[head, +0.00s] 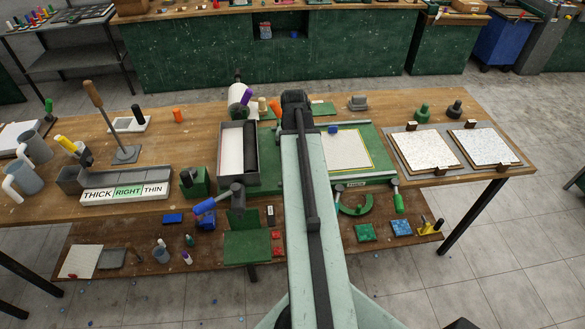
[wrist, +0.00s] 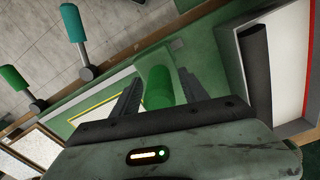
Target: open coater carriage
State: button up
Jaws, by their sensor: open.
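In the wrist view my gripper (wrist: 158,82) is open, with a dark finger on each side of a green cylindrical handle (wrist: 157,90). I cannot tell whether either finger touches it. In the head view my arm hides the gripper's fingertips and this handle. A grey open box with a white inside and a dark roller, perhaps the coater carriage (head: 238,183), sits on the green coater left of my arm. The roller (wrist: 256,66) also shows right of my gripper in the wrist view. The green coater bed (head: 376,160) carries a yellow-edged sheet right of my arm.
A green-gripped lever (head: 398,203) stands at the bed's right front. Two speckled panels (head: 490,146) lie at the table's right. A THICK/RIGHT/THIN gauge (head: 125,193) and mugs (head: 35,147) are on the left. A lower shelf (head: 130,235) holds small blocks.

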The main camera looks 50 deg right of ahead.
jog(key=shift+c, duration=0.3)
grip_shut()
dwell(1.2)
